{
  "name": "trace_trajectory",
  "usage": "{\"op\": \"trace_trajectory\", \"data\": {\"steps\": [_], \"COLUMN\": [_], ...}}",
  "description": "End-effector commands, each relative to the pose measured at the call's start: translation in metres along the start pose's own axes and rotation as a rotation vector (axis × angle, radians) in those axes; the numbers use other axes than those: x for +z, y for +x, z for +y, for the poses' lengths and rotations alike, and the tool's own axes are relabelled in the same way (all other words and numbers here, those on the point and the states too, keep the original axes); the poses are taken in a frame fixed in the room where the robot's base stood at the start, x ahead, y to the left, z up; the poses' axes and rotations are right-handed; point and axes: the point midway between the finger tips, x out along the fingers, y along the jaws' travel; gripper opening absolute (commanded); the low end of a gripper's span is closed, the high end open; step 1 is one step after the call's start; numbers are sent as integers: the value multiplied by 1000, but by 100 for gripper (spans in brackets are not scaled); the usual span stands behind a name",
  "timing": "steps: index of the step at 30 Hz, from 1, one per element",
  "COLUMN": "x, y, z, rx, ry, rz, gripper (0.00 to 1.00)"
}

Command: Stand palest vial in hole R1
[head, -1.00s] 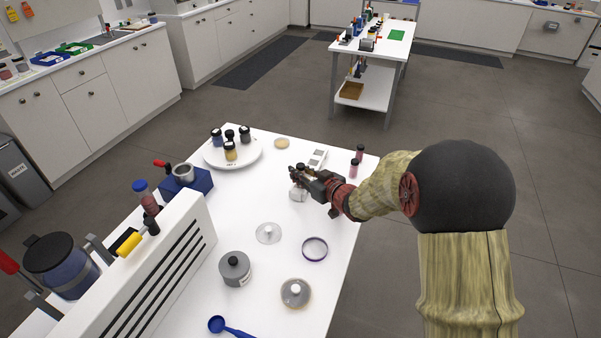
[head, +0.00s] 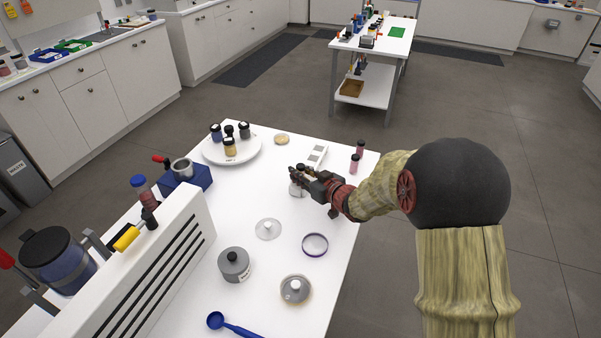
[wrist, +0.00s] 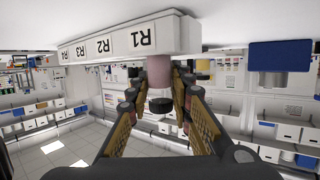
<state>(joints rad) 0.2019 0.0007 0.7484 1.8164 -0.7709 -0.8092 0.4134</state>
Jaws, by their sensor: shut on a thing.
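In the wrist view, which is upside down, my gripper (wrist: 158,80) is shut on a pale pink vial (wrist: 157,71) with a black cap (wrist: 160,105). The vial is roughly upright, its lower end meeting the white rack (wrist: 190,35) near the R1 label. I cannot tell whether that end is inside the hole or behind the rack's edge. In the head view, my gripper (head: 299,179) is beside the rack (head: 317,155), and the held vial is not clear. Two darker pink vials (head: 360,147) (head: 354,163) stand on the table to the right.
A round white stand (head: 217,155) with several jars is at the back left. A pale disc (head: 281,139) lies behind the gripper. A clear lid (head: 268,229), a purple-rimmed dish (head: 315,245) and a grey jar (head: 234,265) are nearer. The right table edge is close to my arm.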

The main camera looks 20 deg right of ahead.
Motion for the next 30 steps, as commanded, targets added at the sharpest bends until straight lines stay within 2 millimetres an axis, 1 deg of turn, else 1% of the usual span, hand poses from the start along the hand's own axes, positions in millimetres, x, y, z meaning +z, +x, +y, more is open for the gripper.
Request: {"op": "trace_trajectory", "data": {"steps": [11,12,22,30], "x": [9,8,11,13], "y": [3,2,2,2], "z": [0,0,-1,-1], "rx": [0,0,-1,-1], "ry": [0,0,1,2], "rz": [0,0,-5,-8], "gripper": [0,24,42,43]}}
